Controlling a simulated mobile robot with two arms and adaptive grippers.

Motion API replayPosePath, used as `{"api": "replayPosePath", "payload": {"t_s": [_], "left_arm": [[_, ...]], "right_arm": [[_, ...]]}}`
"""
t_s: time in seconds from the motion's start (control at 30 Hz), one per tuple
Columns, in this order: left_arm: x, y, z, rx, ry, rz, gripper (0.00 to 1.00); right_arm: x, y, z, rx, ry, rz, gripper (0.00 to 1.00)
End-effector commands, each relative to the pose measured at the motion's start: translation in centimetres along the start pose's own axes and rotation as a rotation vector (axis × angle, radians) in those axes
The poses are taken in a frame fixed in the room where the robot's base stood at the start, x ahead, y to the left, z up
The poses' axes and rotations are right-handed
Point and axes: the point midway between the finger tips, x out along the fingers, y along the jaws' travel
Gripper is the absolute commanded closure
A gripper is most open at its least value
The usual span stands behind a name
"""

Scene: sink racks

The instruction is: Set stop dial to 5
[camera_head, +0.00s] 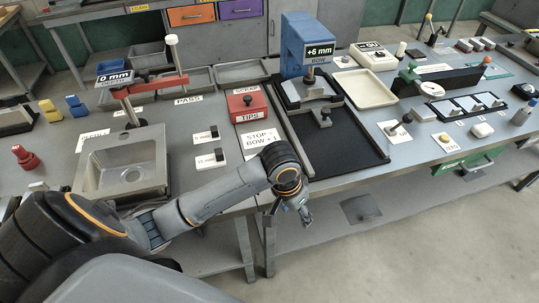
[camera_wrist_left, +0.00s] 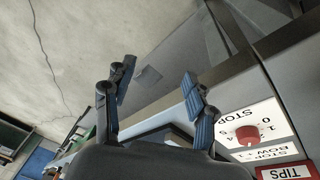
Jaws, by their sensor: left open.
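The stop dial shows in the left wrist view as a white plate marked STOP with a red knob (camera_wrist_left: 247,135). Numbers run around the knob; I cannot tell which one it points to. In the head view my left wrist hides the dial. A card reading STOP = BOW + 1 (camera_head: 262,139) lies just beside my wrist. The blue device (camera_head: 305,45) behind has a display reading +6 mm BOW. My left gripper (camera_head: 303,208) is open and empty, by the table's front edge; its spread fingers also show in the left wrist view (camera_wrist_left: 156,76), apart from the knob.
A red TIPS box (camera_head: 247,104) stands behind the card. A black tray (camera_head: 340,150) lies to the right under the blue device. A steel basin (camera_head: 125,165) stands left, near my forearm. Two small white switch plates (camera_head: 206,136) lie between.

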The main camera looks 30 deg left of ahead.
Motion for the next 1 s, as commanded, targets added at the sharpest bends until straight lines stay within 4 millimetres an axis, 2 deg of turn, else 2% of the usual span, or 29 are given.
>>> {"api": "replayPosePath", "payload": {"t_s": [0.23,0.37,0.5,0.6,0.7,0.87,1.0], "left_arm": [[-2.0,-3.3,-3.0,-0.065,-0.050,-0.045,0.44],[-4.2,-6.1,-5.0,-0.137,-0.081,-0.081,0.44],[-8.4,-10.4,-7.5,-0.277,-0.118,-0.127,0.44],[-11.5,-13.1,-8.6,-0.384,-0.138,-0.146,0.44],[-13.7,-14.8,-9.2,-0.459,-0.147,-0.151,0.44],[-14.8,-15.7,-9.3,-0.508,-0.156,-0.151,0.44],[-13.4,-15.9,-9.0,-0.510,-0.160,-0.152,0.44]], "right_arm": [[0.1,-0.2,0.7,0.001,-0.010,-0.003,0.46],[0.0,-0.3,1.0,0.001,-0.015,-0.004,0.46],[0.0,-0.4,1.0,0.001,-0.016,-0.005,0.46],[0.1,-0.4,1.0,0.001,-0.016,-0.005,0.46],[0.1,-0.4,1.0,0.001,-0.016,-0.005,0.46],[0.0,-0.4,1.0,0.001,-0.016,-0.004,0.46],[-0.2,-0.4,1.0,0.001,-0.016,-0.004,0.46]]}}
